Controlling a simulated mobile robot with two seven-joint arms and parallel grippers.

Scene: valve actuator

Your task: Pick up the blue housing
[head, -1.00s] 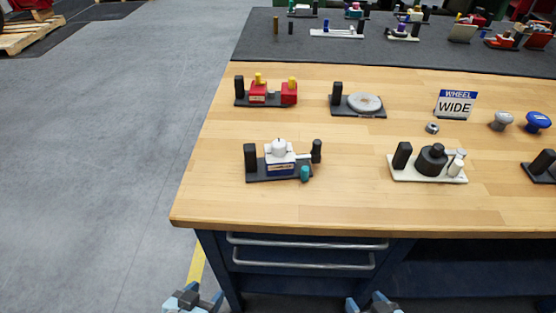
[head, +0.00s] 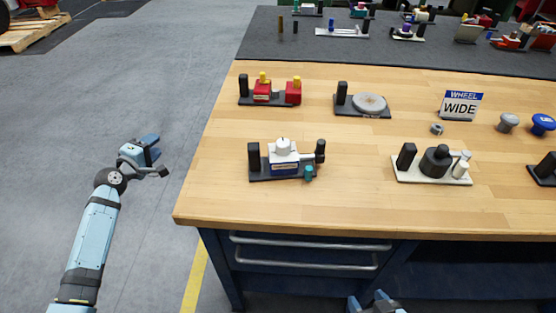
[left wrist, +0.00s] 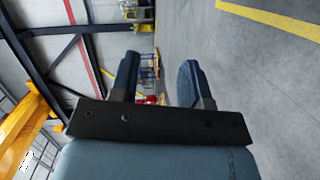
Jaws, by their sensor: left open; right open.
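My left gripper (head: 155,156) is open and empty, raised left of the table's edge and well apart from the housing. Its two fingers also show in the left wrist view (left wrist: 158,78), with nothing between them. My right gripper (head: 375,302) is partly cut off at the bottom edge, in front of the table.
A teal knob (head: 309,172) stands close to the housing's right. Behind are a red block fixture (head: 278,93) and a grey disc fixture (head: 369,104). A white-plated fixture (head: 434,165) is to the right. The wood around the housing's plate is clear.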

